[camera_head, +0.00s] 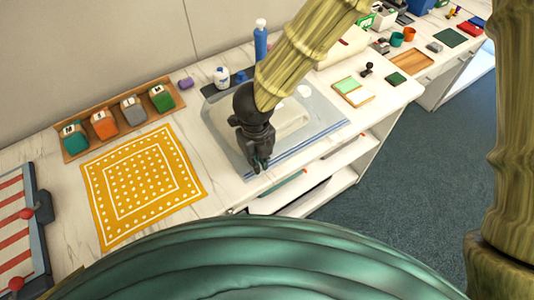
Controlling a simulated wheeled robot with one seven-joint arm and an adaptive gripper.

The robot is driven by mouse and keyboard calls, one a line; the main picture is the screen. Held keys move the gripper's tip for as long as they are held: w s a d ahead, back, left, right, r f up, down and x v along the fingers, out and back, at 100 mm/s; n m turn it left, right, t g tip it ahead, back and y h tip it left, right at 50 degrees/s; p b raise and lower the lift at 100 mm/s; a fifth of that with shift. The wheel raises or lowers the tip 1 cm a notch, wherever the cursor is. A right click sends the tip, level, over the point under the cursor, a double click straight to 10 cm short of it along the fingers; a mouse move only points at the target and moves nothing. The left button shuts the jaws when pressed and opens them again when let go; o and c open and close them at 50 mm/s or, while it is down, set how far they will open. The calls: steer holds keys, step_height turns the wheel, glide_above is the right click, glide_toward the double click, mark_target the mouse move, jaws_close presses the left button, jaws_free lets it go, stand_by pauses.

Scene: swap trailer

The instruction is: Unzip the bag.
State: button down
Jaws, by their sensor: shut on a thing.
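The bag (318,107) lies flat on the white counter, a clear grey-blue pouch with a pale beige thing (291,122) showing within its outline. Blue stripes, which look like the zip (312,139), run along its front edge. My gripper (259,168) points down at the left end of these stripes. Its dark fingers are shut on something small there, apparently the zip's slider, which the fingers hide. My arm and gripper cover the middle and left part of the bag, so I cannot tell how far the zip is open.
A yellow patterned cloth (143,184) lies left of the bag, with a wooden tray (87,148) of coloured blocks behind it. A white bottle (222,77) and a blue bottle (261,42) stand behind the bag. A green-and-cream pad (353,91) lies to the right. The counter's front edge is close.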

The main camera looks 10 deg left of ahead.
steer(key=shift+a, duration=0.1)
steer(key=c, duration=1.5)
jaws_free()
step_height(320, 180, up, 12)
steer(key=shift+r, duration=0.1)
steer(key=shift+s, duration=0.1)
